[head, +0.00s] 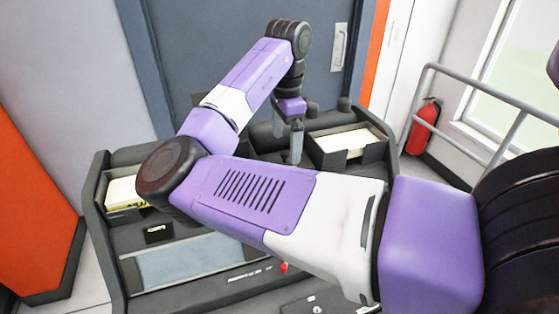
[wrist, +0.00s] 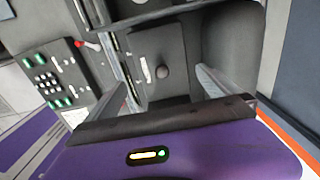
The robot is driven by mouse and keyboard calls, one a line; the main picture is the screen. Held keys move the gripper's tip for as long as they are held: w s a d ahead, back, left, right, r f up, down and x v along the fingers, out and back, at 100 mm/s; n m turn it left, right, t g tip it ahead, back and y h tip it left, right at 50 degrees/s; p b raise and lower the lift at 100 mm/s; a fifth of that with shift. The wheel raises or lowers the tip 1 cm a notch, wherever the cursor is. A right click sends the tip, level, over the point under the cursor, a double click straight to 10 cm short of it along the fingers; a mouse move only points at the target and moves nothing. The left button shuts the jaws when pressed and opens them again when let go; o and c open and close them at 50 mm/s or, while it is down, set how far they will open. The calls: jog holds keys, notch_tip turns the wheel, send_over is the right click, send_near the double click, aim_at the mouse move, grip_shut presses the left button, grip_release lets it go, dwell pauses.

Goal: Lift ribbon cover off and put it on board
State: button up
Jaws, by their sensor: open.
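My gripper (head: 288,144) is open and points down over the back middle of the dark machine. In the wrist view its two fingers stand apart on either side of a dark plate with a round knob (wrist: 161,73), which appears to be the ribbon cover (wrist: 175,48). Nothing is held between the fingers, and I cannot tell how far above the knob they are. In the head view my arm hides most of the cover's area. A flat blue-grey panel (head: 195,262) lies at the machine's front left; I cannot tell whether it is the board.
Card trays stand at the machine's left (head: 122,192) and back right (head: 345,145). A keypad (wrist: 48,80) and a red-tipped lever (wrist: 80,43) show in the wrist view. A railing (head: 480,95) and fire extinguisher (head: 423,127) are at right.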

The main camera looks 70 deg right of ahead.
jog(key=f, duration=0.7)
jog(key=shift+w+d+f, duration=0.1)
jog(key=shift+w+f, duration=0.1)
jog(key=shift+w, duration=0.05)
jog(key=shift+c, duration=0.4)
jog(key=c, duration=1.2)
jog(key=shift+r, duration=0.15)
notch_tip(320, 180, up, 19)
jog(key=p, duration=0.1)
notch_tip(320, 180, up, 5)
jog(key=p, duration=0.6)
send_over(285, 153)
jog(key=shift+w, duration=0.1)
